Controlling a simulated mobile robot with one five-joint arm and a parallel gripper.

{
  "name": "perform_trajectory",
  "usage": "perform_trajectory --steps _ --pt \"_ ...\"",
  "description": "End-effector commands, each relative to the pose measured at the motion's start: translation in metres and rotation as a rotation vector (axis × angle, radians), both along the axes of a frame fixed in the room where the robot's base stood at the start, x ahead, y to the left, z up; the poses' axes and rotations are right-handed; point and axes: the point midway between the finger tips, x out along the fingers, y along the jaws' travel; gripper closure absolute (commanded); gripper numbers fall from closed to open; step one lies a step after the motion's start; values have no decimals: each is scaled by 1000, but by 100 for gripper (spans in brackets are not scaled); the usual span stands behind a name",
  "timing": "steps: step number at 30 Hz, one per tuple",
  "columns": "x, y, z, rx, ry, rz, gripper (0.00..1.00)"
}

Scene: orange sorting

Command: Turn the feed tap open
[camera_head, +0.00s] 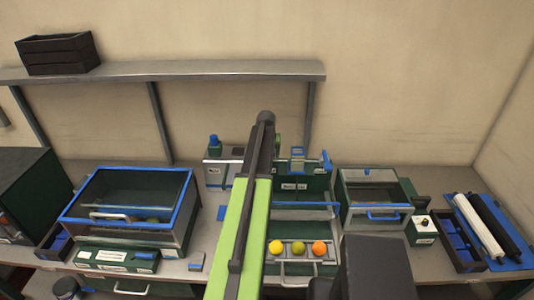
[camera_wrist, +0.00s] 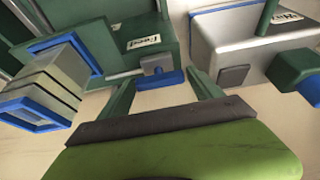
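In the wrist view, the feed tap (camera_wrist: 160,74) shows as a grey body with a blue bar handle, at the lower edge of a green feed box (camera_wrist: 120,42) with a white label. My gripper (camera_wrist: 162,80) is open. Its two green fingers stand apart, one to each side of the tap, with the handle lying between or just beyond the fingertips. I cannot tell whether they touch it. In the head view my lime-green arm reaches to the back of the bench and hides the tap and the fingers. The green feed box (camera_head: 316,182) shows right of the arm.
A blue-framed chute (camera_wrist: 70,60) is close left of the fingers; a silver box (camera_wrist: 240,50) and green knob (camera_wrist: 292,66) are right. Yellow (camera_head: 275,246), yellow-green (camera_head: 298,248) and orange (camera_head: 319,248) fruits sit in front. Glass-topped bins (camera_head: 180,240) (camera_head: 345,205) flank the station.

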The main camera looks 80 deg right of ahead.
Motion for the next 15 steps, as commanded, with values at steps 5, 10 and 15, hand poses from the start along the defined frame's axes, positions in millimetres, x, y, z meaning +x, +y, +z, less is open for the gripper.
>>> perform_trajectory --steps 5,10,15 --pt "0 -1 0 -2 1 0 13" --pt "0 -1 1 -4 0 -1 13" --pt "-1 1 9 -4 0 -1 13"
